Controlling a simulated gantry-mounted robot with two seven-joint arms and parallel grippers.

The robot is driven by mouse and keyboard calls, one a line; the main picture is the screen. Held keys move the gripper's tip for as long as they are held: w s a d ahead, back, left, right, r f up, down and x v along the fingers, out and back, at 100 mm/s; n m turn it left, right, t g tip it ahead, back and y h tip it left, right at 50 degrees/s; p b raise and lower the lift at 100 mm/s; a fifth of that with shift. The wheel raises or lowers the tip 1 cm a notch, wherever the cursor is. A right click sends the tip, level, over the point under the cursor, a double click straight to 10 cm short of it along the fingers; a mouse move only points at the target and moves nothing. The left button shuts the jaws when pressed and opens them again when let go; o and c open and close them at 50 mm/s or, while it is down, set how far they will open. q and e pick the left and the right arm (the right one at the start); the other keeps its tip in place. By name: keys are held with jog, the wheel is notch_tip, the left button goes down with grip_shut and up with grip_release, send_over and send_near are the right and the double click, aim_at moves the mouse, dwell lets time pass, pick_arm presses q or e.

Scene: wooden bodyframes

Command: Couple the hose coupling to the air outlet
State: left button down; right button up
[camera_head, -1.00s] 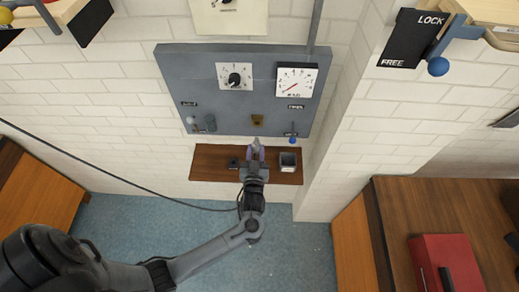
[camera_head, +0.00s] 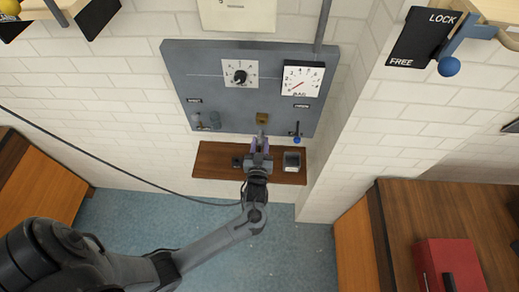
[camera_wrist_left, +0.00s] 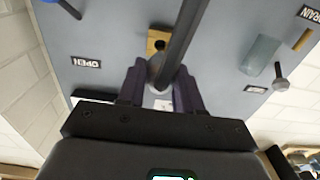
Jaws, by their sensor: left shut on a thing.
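The air outlet (camera_head: 262,118) is a small brass block low on the grey wall panel. It also shows in the wrist view (camera_wrist_left: 153,45), with a dark round opening. My left gripper (camera_head: 261,142) is just below and in front of it, its purple-grey fingers (camera_wrist_left: 160,85) shut on the grey hose coupling (camera_wrist_left: 157,70). In the head view the coupling's tip (camera_head: 262,132) points up at the outlet. A small gap seems to remain, but a dark bar, perhaps the hose, crosses the wrist view and hides part of the meeting place. My right gripper is not in view.
The panel (camera_head: 180,75) carries a dial knob (camera_head: 240,77), a gauge (camera_head: 302,80), a blue-tipped lever (camera_head: 297,140) and a glass cylinder (camera_head: 214,119). A wooden shelf (camera_head: 213,165) below holds a small cup (camera_head: 292,161). A black hose (camera_head: 120,172) runs in from the left.

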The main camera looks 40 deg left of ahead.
aim_at(261, 131)
pick_arm(q)
jog(key=shift+b+x, duration=0.4)
jog(key=shift+x, duration=1.1)
dwell(1.0)
jog(key=shift+b+x, duration=0.4)
jog(key=shift+x, duration=1.1)
jog(key=c, duration=0.7)
grip_release()
jog(key=shift+o, duration=0.2)
jog(key=shift+b+v, duration=0.85)
jog(key=shift+v, duration=4.5)
jog(key=shift+s, duration=0.1)
